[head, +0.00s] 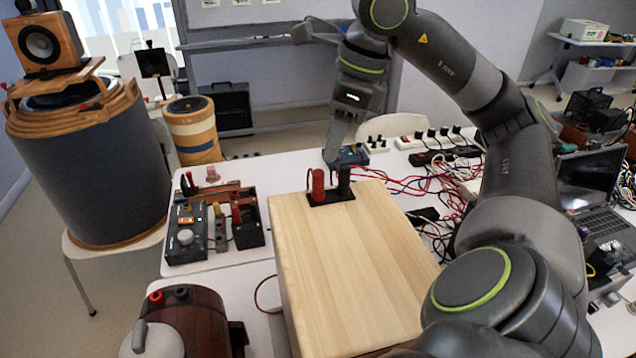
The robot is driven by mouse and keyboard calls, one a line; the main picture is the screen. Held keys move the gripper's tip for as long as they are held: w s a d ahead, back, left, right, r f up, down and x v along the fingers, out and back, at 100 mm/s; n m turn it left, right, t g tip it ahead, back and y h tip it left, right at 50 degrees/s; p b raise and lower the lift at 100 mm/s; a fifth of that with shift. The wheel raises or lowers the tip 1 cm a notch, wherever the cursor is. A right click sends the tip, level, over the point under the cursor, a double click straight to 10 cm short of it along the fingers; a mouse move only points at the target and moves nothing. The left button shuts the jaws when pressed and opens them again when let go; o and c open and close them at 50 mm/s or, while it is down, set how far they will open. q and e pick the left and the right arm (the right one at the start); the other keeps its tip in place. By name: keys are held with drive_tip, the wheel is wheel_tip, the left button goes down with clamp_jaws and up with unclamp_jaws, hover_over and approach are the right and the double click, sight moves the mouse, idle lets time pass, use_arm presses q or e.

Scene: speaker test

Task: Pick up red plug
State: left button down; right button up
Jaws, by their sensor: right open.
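A red plug (318,185) stands upright in a small black base (331,198) at the far edge of a light wooden block. A black plug (344,180) stands beside it to the right in the same base. My right gripper (333,156) points down from above, just behind and above the two plugs. It appears apart from the red plug and holds nothing that I can see. Its finger gap is hard to make out from this angle. My left gripper is out of view.
The wooden block (345,268) has a clear top. Control boxes with red knobs (186,238) stand left of it. Tangled cables (440,185) and power strips lie to the right. A brown barrel-shaped device (188,322) is at front left, and a laptop (590,190) is far right.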

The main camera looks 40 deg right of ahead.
sight(318, 171)
drive_tip(key=shift+x, duration=1.05)
drive_tip(key=shift+w+a+f+p, duration=0.1)
drive_tip(key=shift+a+f+p, duration=0.3)
drive_tip(key=shift+p, duration=0.1)
drive_tip(key=p+x, duration=0.1)
drive_tip(key=x, duration=0.2)
drive_tip(key=shift+w+a+f, duration=0.1)
drive_tip(key=shift+a+f, duration=0.1)
drive_tip(key=shift+f, duration=0.15)
drive_tip(key=shift+w+f, duration=0.1)
drive_tip(key=shift+f, duration=0.2)
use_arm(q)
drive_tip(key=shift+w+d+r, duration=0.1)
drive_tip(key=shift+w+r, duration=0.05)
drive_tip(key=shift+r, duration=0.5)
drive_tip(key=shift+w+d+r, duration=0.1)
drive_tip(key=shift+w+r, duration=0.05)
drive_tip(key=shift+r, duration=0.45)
use_arm(e)
clamp_jaws()
